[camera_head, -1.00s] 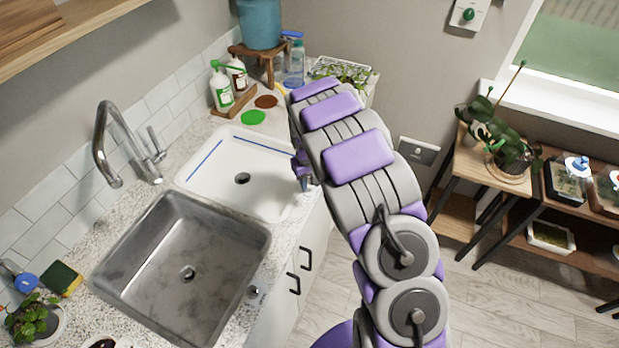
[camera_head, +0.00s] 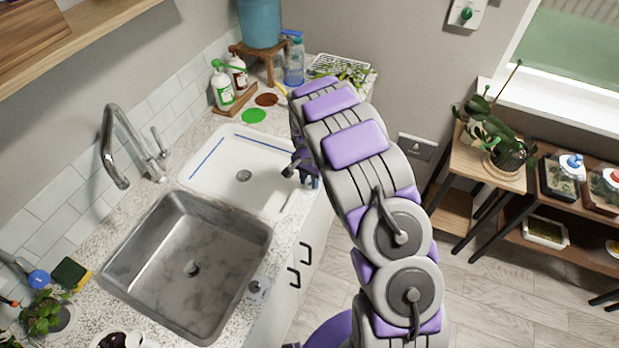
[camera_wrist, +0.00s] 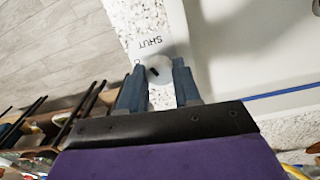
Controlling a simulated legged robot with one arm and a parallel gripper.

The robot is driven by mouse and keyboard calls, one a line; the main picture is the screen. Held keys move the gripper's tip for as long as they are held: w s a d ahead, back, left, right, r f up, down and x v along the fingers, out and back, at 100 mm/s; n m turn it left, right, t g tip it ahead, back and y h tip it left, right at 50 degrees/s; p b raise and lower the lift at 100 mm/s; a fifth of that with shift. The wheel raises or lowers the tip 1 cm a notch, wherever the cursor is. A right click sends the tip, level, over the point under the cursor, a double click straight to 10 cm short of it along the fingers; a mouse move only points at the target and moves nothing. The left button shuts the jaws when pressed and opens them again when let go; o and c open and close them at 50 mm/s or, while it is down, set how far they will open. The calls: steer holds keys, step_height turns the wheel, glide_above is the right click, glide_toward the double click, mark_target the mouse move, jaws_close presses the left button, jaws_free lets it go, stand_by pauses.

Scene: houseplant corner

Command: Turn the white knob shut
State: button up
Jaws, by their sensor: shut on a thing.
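The white knob (camera_wrist: 160,68) shows in the wrist view between the two blue-grey fingers of my gripper (camera_wrist: 159,78), which is shut on it. Another marking to the left is partly hidden by a finger. In the head view my gripper (camera_head: 307,180) is at the right edge of the white basin (camera_head: 215,182); my arm hides much of it, and I cannot make out the knob there.
The steel sink (camera_head: 150,265) and tap (camera_head: 108,150) are at left. A small round fitting (camera_head: 257,289) is on the counter by the steel sink. Bottles (camera_head: 222,88) and a wire tray of plants (camera_head: 340,68) stand behind. Shelves with plants (camera_head: 480,165) are at right.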

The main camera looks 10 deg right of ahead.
mark_target(308, 181)
steer(key=shift+m, duration=1.9)
steer(key=o, duration=1.1)
steer(key=shift+a, duration=0.1)
steer(key=shift+c, duration=0.2)
step_height(308, 181, up, 17)
steer(key=p, duration=0.2)
steer(key=shift+w+a+r, duration=0.15)
steer(key=shift+w, duration=0.2)
steer(key=shift+s, duration=0.1)
